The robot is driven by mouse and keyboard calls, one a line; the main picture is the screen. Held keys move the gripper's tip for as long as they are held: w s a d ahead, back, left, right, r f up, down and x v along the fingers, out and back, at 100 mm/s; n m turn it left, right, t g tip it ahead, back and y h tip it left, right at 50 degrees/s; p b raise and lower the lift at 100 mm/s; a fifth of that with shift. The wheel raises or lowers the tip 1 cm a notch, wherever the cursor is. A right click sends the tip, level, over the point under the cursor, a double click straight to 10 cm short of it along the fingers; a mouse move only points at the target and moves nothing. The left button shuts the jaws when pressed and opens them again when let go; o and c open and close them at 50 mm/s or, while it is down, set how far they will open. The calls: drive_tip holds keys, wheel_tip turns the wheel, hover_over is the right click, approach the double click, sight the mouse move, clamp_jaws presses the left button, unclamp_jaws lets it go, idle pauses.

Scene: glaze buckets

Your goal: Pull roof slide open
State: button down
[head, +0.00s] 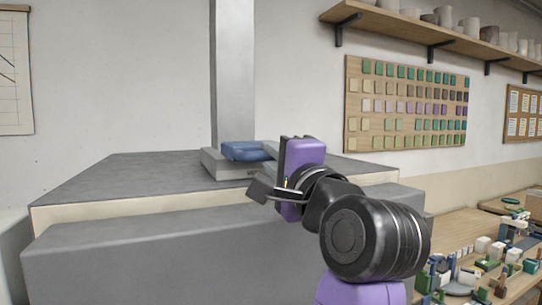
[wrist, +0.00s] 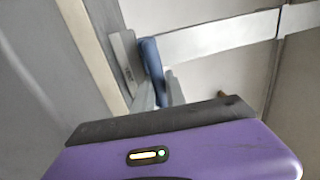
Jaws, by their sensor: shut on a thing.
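The roof slide sits low on the flat grey roof, at the foot of an upright metal column. Its blue padded handle (head: 246,151) lies across a pale grey metal base (head: 221,164). My gripper (head: 266,156) comes in from the right and is shut on the blue handle. In the wrist view the blue handle (wrist: 151,58) runs between my two grey fingers, and its near end is hidden between them. How far the slide stands open cannot be told.
The metal column (head: 233,75) rises behind the slide. The grey roof (head: 120,180) is otherwise bare. A shelf with pots (head: 445,17) and a board of colour tiles (head: 406,105) are on the wall. A cluttered wooden bench (head: 455,225) stands at right.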

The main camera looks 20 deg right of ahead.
drive_tip(key=shift+f, duration=0.1)
drive_tip(key=c, duration=1.4)
unclamp_jaws()
drive_tip(key=shift+o, duration=0.2)
drive_tip(key=s+f+b, duration=0.1)
drive_tip(key=s, duration=0.6)
drive_tip(key=shift+s+f+b, duration=0.15)
drive_tip(key=shift+s+b, duration=0.2)
drive_tip(key=shift+s, duration=0.05)
